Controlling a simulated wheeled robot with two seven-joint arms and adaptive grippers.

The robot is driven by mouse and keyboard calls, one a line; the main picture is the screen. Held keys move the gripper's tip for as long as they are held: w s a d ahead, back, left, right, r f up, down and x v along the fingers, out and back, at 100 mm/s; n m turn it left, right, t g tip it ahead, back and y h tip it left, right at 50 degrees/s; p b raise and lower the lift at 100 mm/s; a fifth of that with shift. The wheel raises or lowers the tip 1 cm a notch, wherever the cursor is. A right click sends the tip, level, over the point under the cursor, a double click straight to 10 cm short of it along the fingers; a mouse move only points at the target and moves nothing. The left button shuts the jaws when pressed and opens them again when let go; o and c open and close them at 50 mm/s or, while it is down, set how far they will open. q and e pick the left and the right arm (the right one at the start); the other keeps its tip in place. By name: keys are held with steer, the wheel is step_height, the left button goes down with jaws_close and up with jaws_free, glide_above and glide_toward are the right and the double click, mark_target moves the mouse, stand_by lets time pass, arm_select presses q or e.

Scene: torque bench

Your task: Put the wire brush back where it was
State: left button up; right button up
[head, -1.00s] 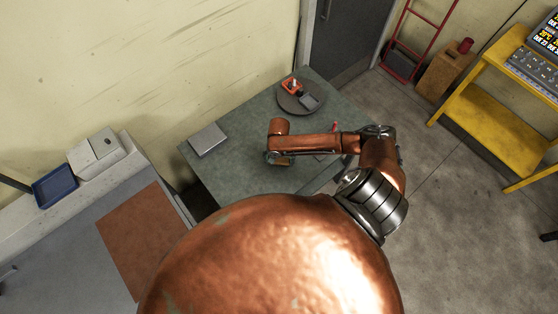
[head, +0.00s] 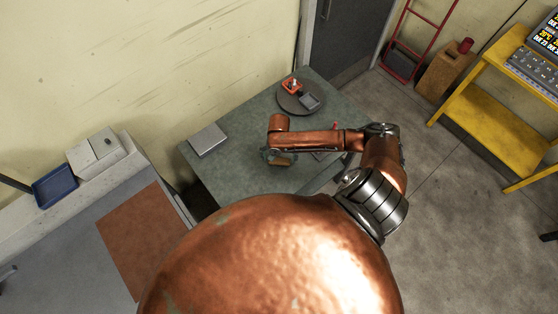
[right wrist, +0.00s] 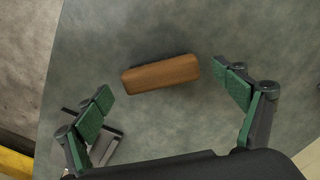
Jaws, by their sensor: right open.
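The wire brush shows as a brown wooden block (right wrist: 160,75) lying on the grey-green bench top (right wrist: 215,30) in the right wrist view. Its bristles are not visible. In the head view the block (head: 284,161) is small and partly hidden by my right arm. My right gripper (right wrist: 172,88) is open, with one green-padded finger to each side of the block. Gaps show between the pads and the block, and nothing is held. In the head view the right gripper (head: 267,155) is above the bench, close to the block. My left gripper is not in view.
A round dark tray (head: 287,105) with an orange item (head: 291,86) stands at the bench's far end. A flat grey box (head: 208,139) lies at the left edge. A metallic item (right wrist: 104,145) lies under one finger. The bench between is mostly clear.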

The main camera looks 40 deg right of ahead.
mark_target(279, 161)
step_height(279, 161, up, 10)
steer(key=shift+f, duration=0.15)
steer(key=shift+a, duration=0.1)
stand_by(0.3)
